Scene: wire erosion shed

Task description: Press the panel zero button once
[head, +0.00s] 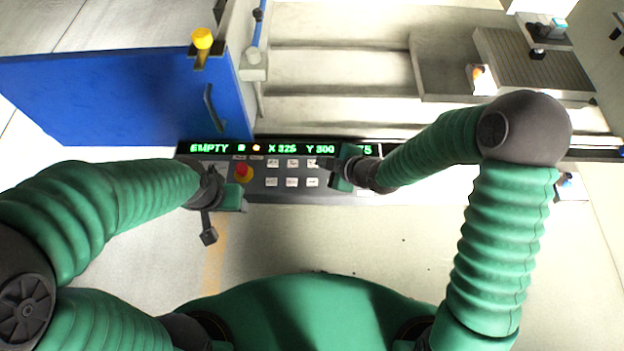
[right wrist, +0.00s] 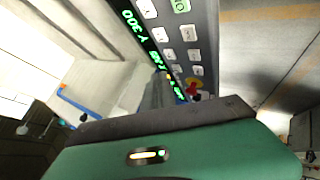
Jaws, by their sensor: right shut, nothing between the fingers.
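The control panel (head: 262,190) has a lit display (head: 252,149) reading EMPTY, X 325, Y 300 and a partly covered figure. Below it are two rows of small pale buttons (head: 292,182); their labels are too small to read, so I cannot tell which is zero. My right gripper (head: 322,163) is shut and empty, over the right end of the upper button row. I cannot tell whether it touches a button. The right wrist view also shows the buttons (right wrist: 167,34) and display (right wrist: 140,37). My left gripper (head: 209,222) hangs at the panel's left end, its jaws unclear.
A red stop knob on a yellow base (head: 243,171) sits left of the buttons, close to my left gripper. A blue door (head: 110,98) stands at the left, with a yellow-topped post (head: 202,40) beside it. Behind the panel is the machine's work area with a grooved block (head: 530,60).

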